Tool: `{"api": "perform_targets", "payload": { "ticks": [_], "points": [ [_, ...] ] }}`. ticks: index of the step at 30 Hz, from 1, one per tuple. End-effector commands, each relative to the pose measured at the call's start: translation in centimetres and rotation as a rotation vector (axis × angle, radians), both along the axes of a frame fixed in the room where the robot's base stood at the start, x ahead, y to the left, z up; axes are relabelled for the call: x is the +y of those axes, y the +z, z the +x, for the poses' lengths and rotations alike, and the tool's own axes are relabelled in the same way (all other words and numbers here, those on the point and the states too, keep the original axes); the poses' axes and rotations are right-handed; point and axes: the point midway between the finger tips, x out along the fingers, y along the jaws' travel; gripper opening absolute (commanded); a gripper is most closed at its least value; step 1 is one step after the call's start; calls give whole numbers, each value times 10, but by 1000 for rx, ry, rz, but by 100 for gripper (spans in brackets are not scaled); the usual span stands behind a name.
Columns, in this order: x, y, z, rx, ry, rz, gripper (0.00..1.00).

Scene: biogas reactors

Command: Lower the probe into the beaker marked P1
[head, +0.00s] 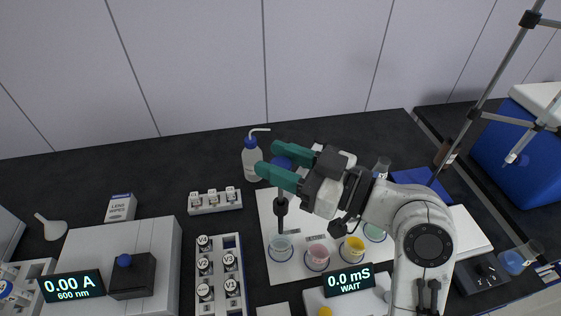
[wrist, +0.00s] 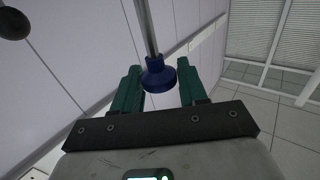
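My gripper (head: 282,161) reaches left over the mat with its two green fingers on either side of the probe's blue head. The blue head also shows between the fingers in the wrist view (wrist: 158,76), with a grey rod running from it. In the head view the dark lower part of the probe (head: 280,206) hangs upright, its thin tip just above or behind the pale blue beaker (head: 280,251); depth is unclear. A pink beaker (head: 316,260), a yellow one (head: 353,250) and a greenish one (head: 375,233) stand to its right. No P1 mark is legible.
The meter (head: 349,281) in front reads 0.0 mS WAIT. A wash bottle (head: 252,160) stands behind the white mat (head: 270,215). A vial rack (head: 220,265) and a 0.00 A reader (head: 155,250) are on the left. The bench behind is clear.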

Motion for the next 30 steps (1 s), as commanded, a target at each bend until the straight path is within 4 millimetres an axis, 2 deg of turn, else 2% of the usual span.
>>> {"api": "perform_targets", "payload": {
  "ticks": [1, 6, 16, 30],
  "points": [
    [0, 6, 0, -9, -3, 7, 46],
    [0, 4, 0, -6, -2, 4, 61],
    [-7, 0, -2, -3, -2, 1, 61],
    [-82, 0, -33, -5, -5, 1, 61]
  ]
}}
